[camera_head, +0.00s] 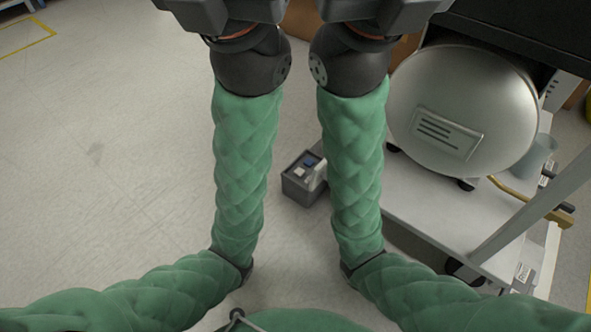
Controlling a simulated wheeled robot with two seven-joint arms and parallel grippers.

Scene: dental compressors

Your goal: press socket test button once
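No socket test button can be made out for certain. A small grey box (300,188) stands on the floor between my forearms, with blue and white pieces on its top; my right forearm hides part of its right side. I cannot tell whether it has a button. My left gripper (225,12) and my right gripper (378,12) show only as dark housings at the top edge. Their fingertips are outside the picture, so I cannot see whether they are open or hold anything. Both housings appear beyond the grey box in the picture.
A large silver compressor tank (462,90) sits on a light grey platform (425,210) at the right, under a dark top (530,25). A slanted grey post (530,215) and a brass-coloured handle (530,200) stand near it. The floor (90,150) at left is clear.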

